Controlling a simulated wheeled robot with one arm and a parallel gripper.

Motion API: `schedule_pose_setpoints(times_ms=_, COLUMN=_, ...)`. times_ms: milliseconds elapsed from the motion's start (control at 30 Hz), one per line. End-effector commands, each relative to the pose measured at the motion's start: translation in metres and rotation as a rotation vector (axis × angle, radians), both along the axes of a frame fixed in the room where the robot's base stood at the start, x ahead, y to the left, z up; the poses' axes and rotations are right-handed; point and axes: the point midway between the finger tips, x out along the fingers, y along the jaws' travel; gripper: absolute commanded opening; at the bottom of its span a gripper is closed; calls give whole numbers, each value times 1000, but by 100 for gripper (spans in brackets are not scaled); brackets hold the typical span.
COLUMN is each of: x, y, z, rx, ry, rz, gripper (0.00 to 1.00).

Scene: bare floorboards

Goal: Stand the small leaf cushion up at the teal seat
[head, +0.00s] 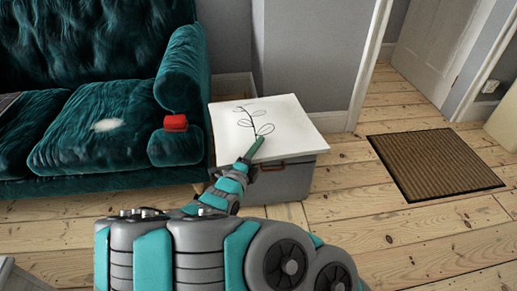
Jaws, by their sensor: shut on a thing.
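The leaf cushion (295,122) is white and square, with a dark leaf-sprig drawing. It lies about flat over a grey box, to the right of the teal sofa's arm; I cannot tell whether it rests on the box or is just above it. My gripper (255,149) reaches over its near edge and is shut on the cushion; the exact grip is partly hidden.
A pale patch (107,125) shows on the seat. The grey box (285,183) stands under the cushion. A brown doormat (432,165) lies at the right. Bare floorboards are clear between box and mat.

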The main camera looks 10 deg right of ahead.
Motion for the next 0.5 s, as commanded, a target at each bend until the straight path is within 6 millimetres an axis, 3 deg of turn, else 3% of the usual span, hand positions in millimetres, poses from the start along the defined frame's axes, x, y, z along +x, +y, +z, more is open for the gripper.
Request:
schedule_pose_setpoints(times_ms=33, x=0, y=0, z=15, rx=-1, ry=-2, rz=0, gripper=0)
schedule_pose_setpoints(times_ms=500, x=0, y=0, z=72, rx=2, ry=-5, rz=-1, gripper=0)
